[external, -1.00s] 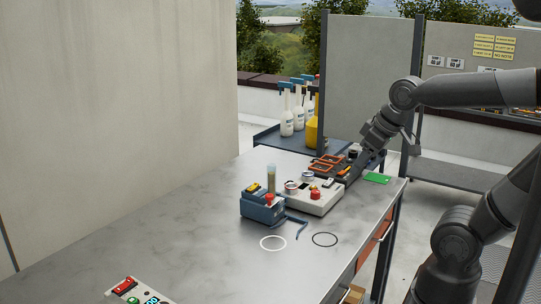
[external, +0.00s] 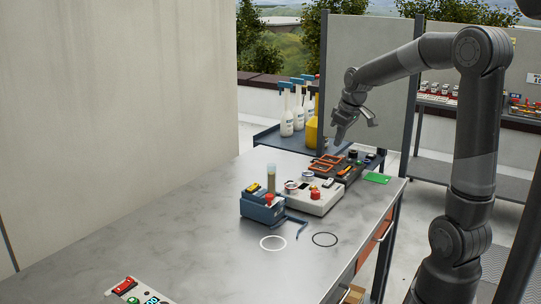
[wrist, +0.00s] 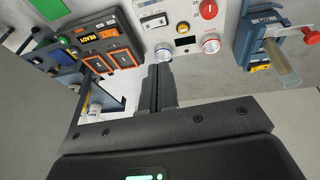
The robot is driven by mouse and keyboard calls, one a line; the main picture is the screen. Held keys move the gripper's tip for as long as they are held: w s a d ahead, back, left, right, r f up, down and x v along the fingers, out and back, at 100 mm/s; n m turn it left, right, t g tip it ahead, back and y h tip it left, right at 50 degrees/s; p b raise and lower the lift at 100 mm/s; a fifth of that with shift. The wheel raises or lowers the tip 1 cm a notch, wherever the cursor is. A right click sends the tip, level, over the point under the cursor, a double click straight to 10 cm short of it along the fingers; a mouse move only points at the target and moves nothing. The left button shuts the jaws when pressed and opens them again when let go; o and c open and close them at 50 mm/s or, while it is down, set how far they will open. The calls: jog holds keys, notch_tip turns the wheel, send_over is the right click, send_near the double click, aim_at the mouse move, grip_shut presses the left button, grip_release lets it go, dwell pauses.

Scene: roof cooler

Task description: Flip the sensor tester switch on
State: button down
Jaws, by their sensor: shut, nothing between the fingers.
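My gripper (external: 339,138) is shut and empty, held in the air above the back of the table. In the wrist view its fingers (wrist: 158,75) point toward the devices. A dark box with orange rocker switches (external: 328,162) stands below it; the box also shows in the wrist view (wrist: 90,42). A white box with knobs and a red button (external: 330,202) is in front of it, and also in the wrist view (wrist: 185,55). A blue device with an upright tube (external: 262,212) stands to its left. I cannot read which one is the sensor tester.
A panel with a red switch (external: 123,286) lies at the table's near left. A green card (external: 376,178) lies near the right edge. White and black rings mark the clear middle. Bottles (external: 287,118) stand on a cart behind the table.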

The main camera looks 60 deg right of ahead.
jog(key=shift+w+d+f, duration=0.1)
jog(key=shift+d+f, duration=0.05)
jog(key=shift+d, duration=0.25)
jog(key=shift+w+d+f, duration=0.1)
jog(key=shift+d+f, duration=0.05)
jog(key=shift+d, duration=0.25)
send_near(330, 179)
jog(key=x, duration=0.5)
jog(key=shift+w+a+f, duration=0.15)
jog(key=shift+w+a, duration=0.1)
jog(key=shift+a, duration=0.1)
jog(key=shift+d+f, duration=0.2)
jog(key=shift+f, duration=0.3)
jog(key=shift+d+f+y, duration=0.3)
jog(key=shift+f+y, duration=0.05)
jog(key=shift+y, duration=0.15)
jog(key=shift+a, duration=0.1)
